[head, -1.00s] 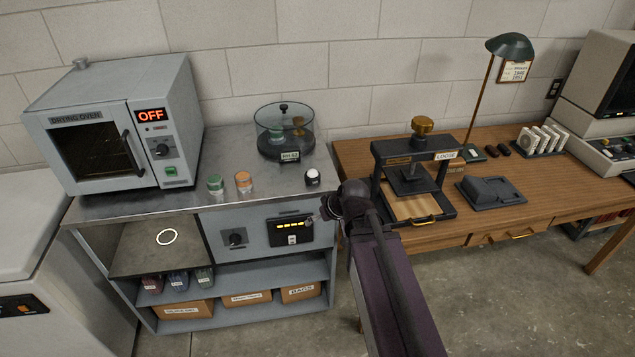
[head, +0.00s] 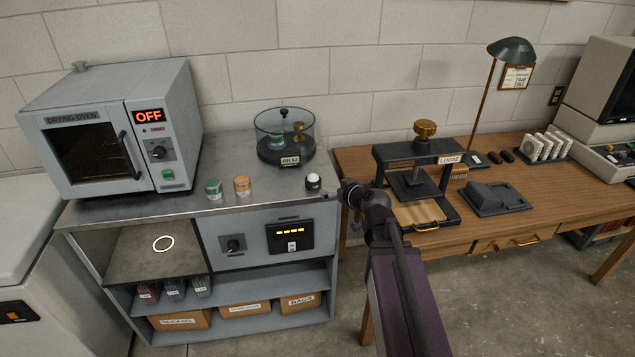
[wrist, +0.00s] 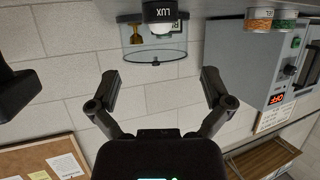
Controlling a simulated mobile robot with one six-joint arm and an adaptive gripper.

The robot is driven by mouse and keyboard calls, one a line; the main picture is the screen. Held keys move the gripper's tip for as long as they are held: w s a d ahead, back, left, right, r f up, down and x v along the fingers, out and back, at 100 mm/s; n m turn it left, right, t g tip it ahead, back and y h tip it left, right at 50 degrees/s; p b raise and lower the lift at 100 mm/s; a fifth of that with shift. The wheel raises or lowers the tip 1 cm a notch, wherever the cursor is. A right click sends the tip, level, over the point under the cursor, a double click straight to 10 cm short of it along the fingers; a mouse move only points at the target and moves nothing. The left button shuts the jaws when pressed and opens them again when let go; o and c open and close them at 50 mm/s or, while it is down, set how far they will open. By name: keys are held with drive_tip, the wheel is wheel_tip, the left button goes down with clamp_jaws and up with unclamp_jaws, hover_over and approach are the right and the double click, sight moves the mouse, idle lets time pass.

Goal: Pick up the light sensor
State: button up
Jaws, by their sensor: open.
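The light sensor (head: 313,182) is a small white dome on a dark base near the right front corner of the grey metal counter (head: 270,192). In the wrist view, which is upside down, the sensor (wrist: 164,12) shows at the top with a "LUX" label on its black base. My gripper (wrist: 160,78) is open and empty there, its two fingers spread apart, with the sensor beyond and between them in the picture. In the head view the end of my arm is just right of the sensor, apart from it; the fingers are hard to make out.
A glass desiccator (head: 285,138) stands behind the sensor. A black press (head: 415,180) stands on the wooden desk (head: 355,160) at right.

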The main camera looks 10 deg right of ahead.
sight(315, 180)
drive_tip(key=shift+b+x, duration=1.6)
drive_tip(key=shift+x, duration=2.65)
drive_tip(key=shift+b+x, duration=0.95)
drive_tip(key=shift+x, duration=1.7)
drive_tip(key=shift+a, duration=0.1)
drive_tip(key=c, duration=1)
drive_tip(key=shift+c, duration=0.2)
drive_tip(key=shift+r, duration=0.2)
